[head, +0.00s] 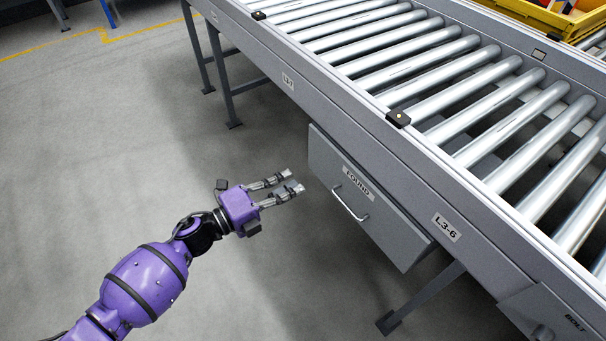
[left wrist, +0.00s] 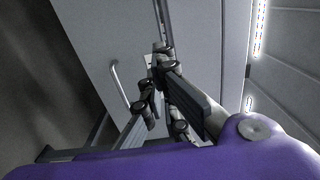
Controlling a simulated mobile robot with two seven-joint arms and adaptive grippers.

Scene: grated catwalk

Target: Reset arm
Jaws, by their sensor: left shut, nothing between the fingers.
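My left arm is purple and reaches in from the lower left of the head view. The drawer hangs under the roller conveyor and has a bar handle (head: 350,203). In the left wrist view the gripper's fingers (left wrist: 156,75) show in front of the drawer face, with the handle (left wrist: 120,84) to their left. I cannot tell how far the fingertips are from the drawer. My right gripper is not in view.
The roller conveyor (head: 437,150) runs diagonally across the right side, on grey legs (head: 222,80). A yellow crate (head: 540,18) is at the top right. A second unit marked BOLT (head: 560,318) is at the lower right. The concrete floor (head: 110,130) on the left is clear.

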